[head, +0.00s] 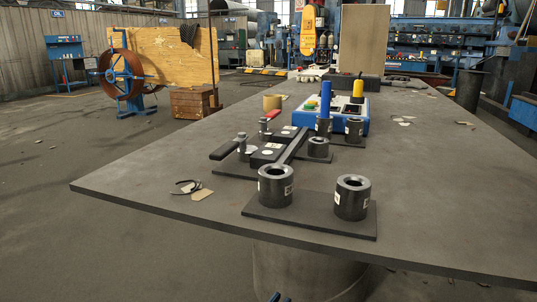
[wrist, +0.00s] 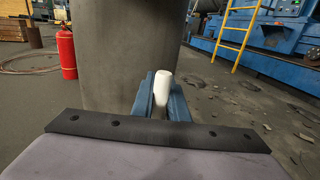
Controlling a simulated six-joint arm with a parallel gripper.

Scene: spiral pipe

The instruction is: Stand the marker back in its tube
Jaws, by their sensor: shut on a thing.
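In the wrist view my gripper (wrist: 160,104) has its blue fingers shut on a white, round-ended marker (wrist: 163,87). Much of the marker is hidden between the fingers. In the head view only small dark tips of my gripper (head: 280,298) show at the bottom edge, in front of the table. Two dark tubes with white labels, a left tube (head: 275,190) and a right tube (head: 352,202), stand open and look empty on a black plate near the table's front. Behind them, a blue marker (head: 325,98) and a yellow marker (head: 358,88) stand upright in tubes.
The grey table (head: 440,210) has free room to the right. A further dark tube (head: 318,150), black flat bars and a blue box (head: 340,112) stand behind. The table's grey pedestal (wrist: 110,55) fills the wrist view's middle.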

